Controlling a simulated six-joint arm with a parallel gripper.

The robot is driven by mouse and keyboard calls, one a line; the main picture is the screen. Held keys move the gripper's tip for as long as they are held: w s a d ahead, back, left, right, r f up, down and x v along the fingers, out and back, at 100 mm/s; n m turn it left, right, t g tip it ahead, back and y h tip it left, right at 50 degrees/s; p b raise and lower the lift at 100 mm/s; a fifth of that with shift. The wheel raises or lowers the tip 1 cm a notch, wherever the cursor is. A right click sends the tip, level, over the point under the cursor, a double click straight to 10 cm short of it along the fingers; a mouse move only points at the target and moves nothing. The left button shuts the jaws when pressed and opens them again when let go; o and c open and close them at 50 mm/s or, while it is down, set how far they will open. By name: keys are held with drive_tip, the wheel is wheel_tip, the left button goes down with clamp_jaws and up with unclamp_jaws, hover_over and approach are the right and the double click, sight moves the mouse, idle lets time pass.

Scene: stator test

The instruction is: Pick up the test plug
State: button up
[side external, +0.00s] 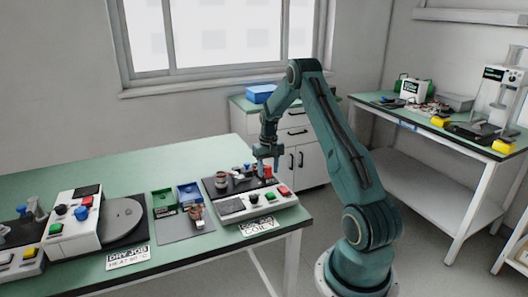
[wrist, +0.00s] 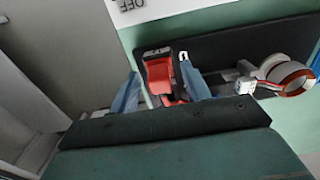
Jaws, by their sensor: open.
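A red plug (wrist: 159,72), which looks like the test plug, stands at the dark top of the test station. In the wrist view it lies between the two blue fingers of my gripper (wrist: 158,80), with one finger on each side. The fingers are apart, and I cannot tell whether either touches the plug. In the side view my gripper (side external: 266,163) points down over the back right of the station (side external: 236,206), at the red plug (side external: 268,171). A stator ring (wrist: 288,76) with a white connector (wrist: 245,85) sits to the right in the wrist view.
The green-topped table (side external: 110,183) also holds a green bin (side external: 163,199), a blue bin (side external: 189,193), a grey mat (side external: 180,229) and a turntable unit (side external: 122,216) on the left. A white label card (side external: 257,227) lies in front of the station. Space above the station is clear.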

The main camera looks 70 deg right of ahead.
idle(0.3)
clamp_jaws()
drive_tip(key=shift+r, duration=0.1)
wheel_tip(320, 180, up, 20)
idle(0.9)
idle(0.5)
hover_over(268, 166)
drive_tip(key=w+d, duration=0.3)
drive_tip(key=w, duration=0.1)
wheel_tip(268, 166, down, 13)
drive_tip(key=shift+s+d, duration=0.2)
drive_tip(key=shift+s, duration=0.05)
